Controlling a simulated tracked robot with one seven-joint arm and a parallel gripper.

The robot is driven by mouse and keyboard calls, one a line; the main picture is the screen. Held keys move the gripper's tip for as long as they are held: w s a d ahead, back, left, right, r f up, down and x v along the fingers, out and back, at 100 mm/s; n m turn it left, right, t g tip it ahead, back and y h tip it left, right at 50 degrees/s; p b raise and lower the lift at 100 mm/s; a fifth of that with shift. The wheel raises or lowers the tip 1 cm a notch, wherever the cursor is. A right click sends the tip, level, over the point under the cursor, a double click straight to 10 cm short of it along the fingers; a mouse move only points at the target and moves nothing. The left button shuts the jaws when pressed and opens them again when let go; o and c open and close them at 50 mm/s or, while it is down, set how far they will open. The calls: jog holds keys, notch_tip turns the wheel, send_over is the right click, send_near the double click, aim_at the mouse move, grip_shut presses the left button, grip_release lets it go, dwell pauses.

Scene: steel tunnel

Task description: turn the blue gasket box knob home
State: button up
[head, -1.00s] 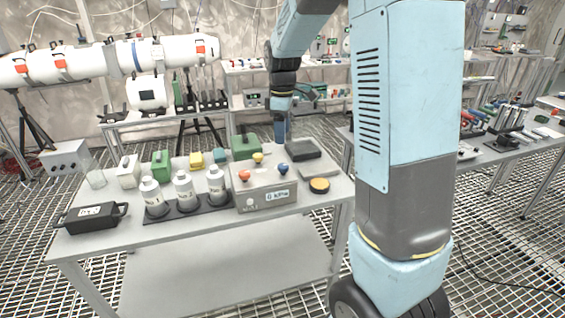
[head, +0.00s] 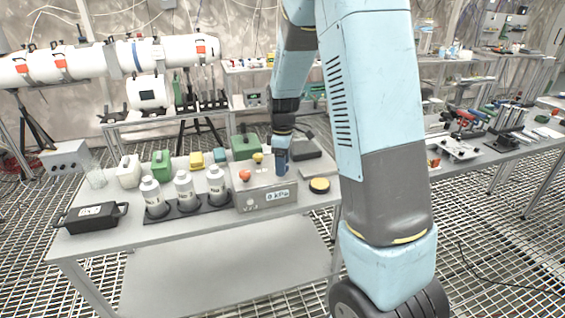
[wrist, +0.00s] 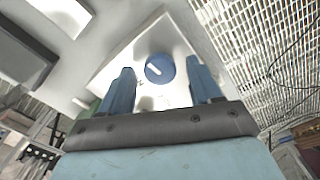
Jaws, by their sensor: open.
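The gasket box (head: 262,198) is a grey box on the near table, with a display reading 0 kPa on its front. An orange knob (head: 244,175) and a yellow knob (head: 258,157) show on its top. The blue knob (wrist: 159,68) is round with a short white mark, set slantwise in the wrist view. In the head view it is hidden by my gripper (head: 281,168), which points down over the box's right part. In the wrist view my two blue fingers are open, one on each side of the knob. I cannot tell if they touch it.
Several white bottles stand in a dark rack (head: 186,206) left of the box. A green box (head: 245,146) stands behind it, and a round yellow-topped tin (head: 319,185) lies to its right. A black case (head: 90,216) is at the table's front left.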

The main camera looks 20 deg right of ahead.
jog(key=c, duration=1)
jog(key=shift+c, duration=0.2)
